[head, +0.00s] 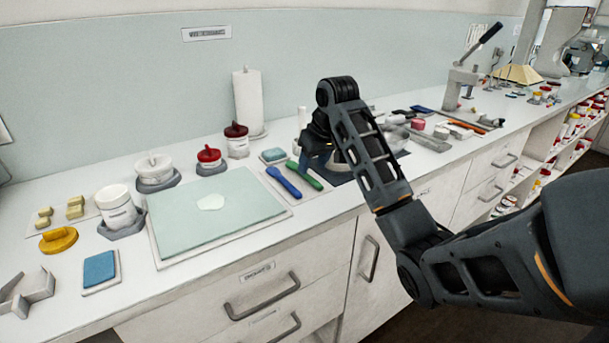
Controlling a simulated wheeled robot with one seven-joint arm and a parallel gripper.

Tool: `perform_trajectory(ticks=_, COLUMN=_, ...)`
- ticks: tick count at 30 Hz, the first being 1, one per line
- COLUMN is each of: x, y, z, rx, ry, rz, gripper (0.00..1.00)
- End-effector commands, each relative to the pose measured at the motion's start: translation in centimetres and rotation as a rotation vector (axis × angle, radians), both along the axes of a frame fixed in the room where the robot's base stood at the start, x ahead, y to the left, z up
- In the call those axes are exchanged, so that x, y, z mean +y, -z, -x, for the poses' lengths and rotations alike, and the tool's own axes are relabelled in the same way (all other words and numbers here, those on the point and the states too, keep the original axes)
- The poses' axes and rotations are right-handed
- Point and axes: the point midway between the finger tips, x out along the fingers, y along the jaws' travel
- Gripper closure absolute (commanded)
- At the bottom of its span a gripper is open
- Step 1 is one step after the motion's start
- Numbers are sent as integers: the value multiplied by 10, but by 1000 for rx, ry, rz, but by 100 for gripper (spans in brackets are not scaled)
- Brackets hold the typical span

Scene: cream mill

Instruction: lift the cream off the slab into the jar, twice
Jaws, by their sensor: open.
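A pale cream patch (211,202) lies near the middle of the light green slab (185,237) on the counter. A white jar (118,209) stands in a grey holder left of the slab; its top looks white, and I cannot tell whether it is open. A blue spatula (284,183) and a green spatula (305,176) lie side by side just right of the slab. My gripper (318,160) is right of and beyond the spatulas, over the dark mat. It is open, but my arm partly hides its fingers, and I see nothing held in it.
A white knobbed piece (156,170), a red-knobbed one (208,160) and a dark-red-lidded jar (236,143) stand behind the slab. A blue pad (100,270) and yellow disc (58,240) are at left. A paper roll (248,100) stands at the back. A lever press (462,80) is at right.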

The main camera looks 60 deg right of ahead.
Motion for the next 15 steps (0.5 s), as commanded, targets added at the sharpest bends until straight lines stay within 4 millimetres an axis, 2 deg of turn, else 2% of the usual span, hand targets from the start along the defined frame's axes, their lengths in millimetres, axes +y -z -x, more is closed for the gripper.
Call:
perform_trajectory(ticks=7, x=-7, y=31, z=-9, rx=2, ry=1, rz=-1, gripper=50)
perform_trajectory(ticks=15, x=-8, y=37, z=-11, rx=0, ry=1, rz=0, gripper=50)
